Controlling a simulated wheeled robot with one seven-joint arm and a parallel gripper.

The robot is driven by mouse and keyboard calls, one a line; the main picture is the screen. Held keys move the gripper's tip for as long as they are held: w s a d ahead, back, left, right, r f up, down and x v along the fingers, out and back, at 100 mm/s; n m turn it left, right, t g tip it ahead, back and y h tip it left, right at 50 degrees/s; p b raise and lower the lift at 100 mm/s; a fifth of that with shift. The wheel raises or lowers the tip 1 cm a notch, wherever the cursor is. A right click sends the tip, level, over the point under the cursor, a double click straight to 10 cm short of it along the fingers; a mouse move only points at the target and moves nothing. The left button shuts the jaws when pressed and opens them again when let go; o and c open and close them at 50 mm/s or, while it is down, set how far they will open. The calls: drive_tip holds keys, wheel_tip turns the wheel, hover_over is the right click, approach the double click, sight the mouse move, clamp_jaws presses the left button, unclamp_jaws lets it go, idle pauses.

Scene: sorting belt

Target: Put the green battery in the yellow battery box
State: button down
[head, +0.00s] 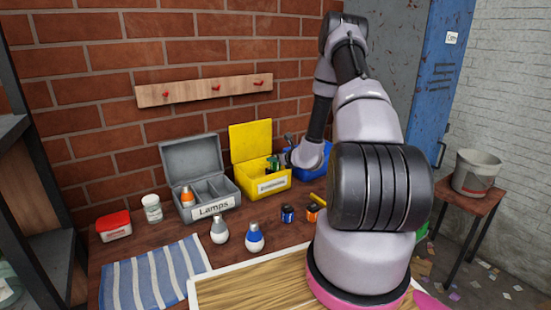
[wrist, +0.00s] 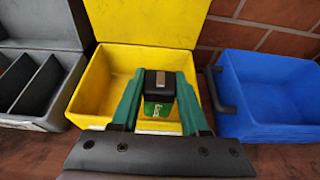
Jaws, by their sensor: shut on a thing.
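The green battery (wrist: 158,108), with a dark top, is between the two green fingers of my gripper (wrist: 160,95) in the wrist view. The gripper is shut on it. The yellow battery box (head: 262,148) stands with its lid open against the brick wall in the head view; its open lid and inside also show in the wrist view (wrist: 103,83). My gripper (head: 274,165) is at the opening of the yellow box. I cannot tell whether the battery touches the floor of the box.
A grey box labelled Lamps (head: 208,212) stands left of the yellow box. A blue bin (head: 312,156) is on its right. A striped cloth (head: 150,282) lies at the left front.

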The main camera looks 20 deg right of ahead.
drive_tip(key=shift+f, duration=0.2)
drive_tip(key=shift+c, duration=2)
unclamp_jaws()
